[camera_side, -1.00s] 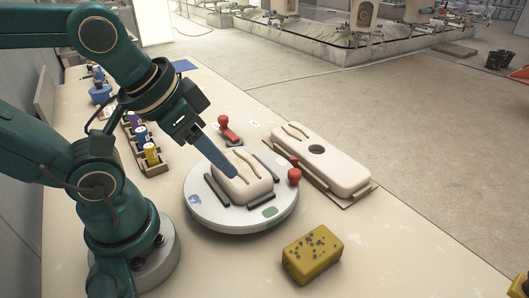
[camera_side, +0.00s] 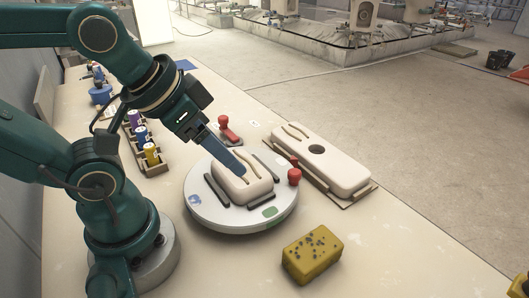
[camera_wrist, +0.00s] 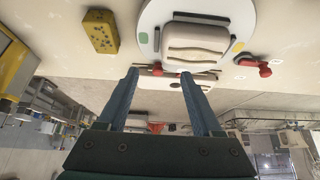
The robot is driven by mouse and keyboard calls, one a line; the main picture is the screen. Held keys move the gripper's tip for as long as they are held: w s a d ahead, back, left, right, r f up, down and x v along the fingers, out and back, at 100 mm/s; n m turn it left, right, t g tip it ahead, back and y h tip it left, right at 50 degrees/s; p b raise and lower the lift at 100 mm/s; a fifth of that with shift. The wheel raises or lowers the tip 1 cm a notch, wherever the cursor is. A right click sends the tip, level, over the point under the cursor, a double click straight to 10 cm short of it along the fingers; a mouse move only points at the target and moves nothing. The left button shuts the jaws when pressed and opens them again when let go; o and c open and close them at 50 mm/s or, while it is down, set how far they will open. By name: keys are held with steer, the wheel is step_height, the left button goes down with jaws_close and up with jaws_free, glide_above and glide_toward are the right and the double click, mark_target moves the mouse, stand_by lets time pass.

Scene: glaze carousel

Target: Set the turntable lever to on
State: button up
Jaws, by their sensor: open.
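A red lever (camera_side: 229,128) with a round knob stands on the table behind the turntable, with small pale labels (camera_side: 255,123) to its right. In the wrist view the red lever (camera_wrist: 262,68) lies at the right, apart from my fingers. The round pale turntable (camera_side: 215,218) carries a cream mould block (camera_side: 254,190) between dark bars. My gripper (camera_side: 241,172) is over the block in the side view, its fingers pointing down and right. In the wrist view my gripper (camera_wrist: 159,74) shows two blue fingers spread apart with nothing held. I cannot read the labels.
A second red knob (camera_side: 294,172) stands at the turntable's right edge. A long cream mould (camera_side: 345,175) lies behind it. A yellow speckled sponge (camera_side: 312,255) sits at the front. Coloured bottles (camera_side: 151,155) stand in a rack at left.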

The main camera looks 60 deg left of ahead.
steer(key=w+a+r+n+t, duration=0.2)
steer(key=w+r+t, duration=0.2)
steer(key=w, duration=0.6)
steer(key=n+g+y, duration=0.2)
steer(key=n+y, duration=0.5)
glide_above(223, 117)
steer(key=w+d, duration=0.2)
steer(key=d, duration=0.6)
step_height(223, 117, down, 7)
steer(key=s+a+f+g, duration=0.1)
steer(key=f, duration=0.1)
steer(key=s+a+f+n+g, duration=0.1)
steer(key=a+f, duration=0.1)
steer(key=s+a+f+n+g, duration=0.1)
steer(key=s+a+f, duration=0.1)
steer(key=f, duration=0.1)
steer(key=shift+a+f, duration=0.1)
steer(key=shift+a, duration=0.05)
steer(key=shift+a+f, duration=0.1)
steer(key=shift+a, duration=0.1)
steer(key=shift+x, duration=2.3)
jaws_close()
